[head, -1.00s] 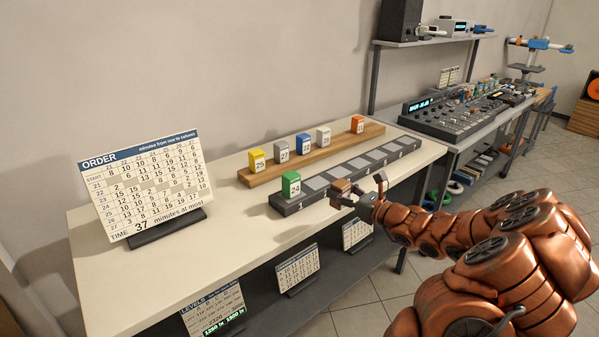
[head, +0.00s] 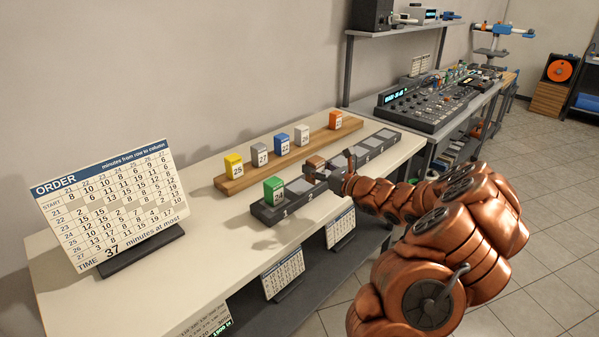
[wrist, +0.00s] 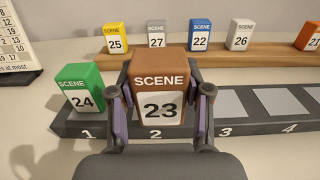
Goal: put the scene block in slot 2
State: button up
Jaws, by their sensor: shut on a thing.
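My gripper (wrist: 160,108) is shut on a brown scene block (wrist: 159,90) marked 23. In the wrist view the block stands upright between the fingers, in line with the slot marked 2 on the dark slot rack (wrist: 258,131). I cannot tell whether the block touches the slot floor. In the head view the brown block (head: 315,162) shows at the end of my gripper (head: 322,170), above the rack (head: 262,215). A green scene block (wrist: 83,90) marked 24 stands in slot 1, left of my gripper; it also shows in the head view (head: 273,190).
A wooden rail (head: 290,158) behind the rack holds scene blocks: yellow 25 (wrist: 115,38), grey 27 (wrist: 156,36), blue 22 (wrist: 200,36), white 26 (wrist: 239,36) and orange 21 (wrist: 310,36). Slots 3 and 4 are empty. An order board (head: 115,200) stands at the left.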

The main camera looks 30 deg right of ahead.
jog(key=x, duration=0.2)
jog(key=a+p+x, duration=0.1)
jog(key=x, duration=0.2)
jog(key=shift+f, duration=0.2)
jog(key=shift+f+p, duration=0.45)
jog(key=shift+f, duration=1.3)
jog(key=shift+a+f, duration=0.1)
jog(key=shift+f, duration=0.1)
jog(key=o, duration=1.2)
jog(key=shift+r, duration=0.1)
